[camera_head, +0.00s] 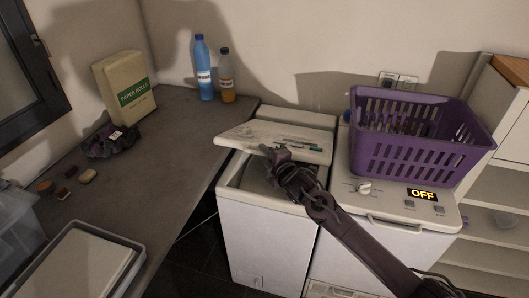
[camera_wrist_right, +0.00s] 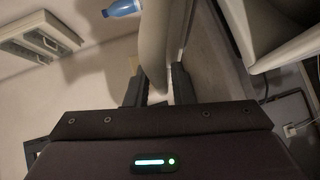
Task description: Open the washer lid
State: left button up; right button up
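The washer lid (camera_head: 285,142) belongs to the left white toploader (camera_head: 262,236). It is partly raised, and the dark tub opening (camera_head: 262,178) shows below its front edge. My right gripper (camera_head: 273,155) is at the lid's front edge, its arm coming in from the lower right. In the right wrist view the pale lid edge (camera_wrist_right: 153,45) runs between the two fingers (camera_wrist_right: 158,88), which appear closed on it. The contact is partly hidden in the head view. My left gripper is not in view.
A second toploader (camera_head: 385,225) with an "OFF" display stands at right, a purple basket (camera_head: 415,140) on its top. White wall rises behind.

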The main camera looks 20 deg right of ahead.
jog(key=shift+w, duration=0.15)
jog(key=shift+c, duration=0.4)
grip_shut()
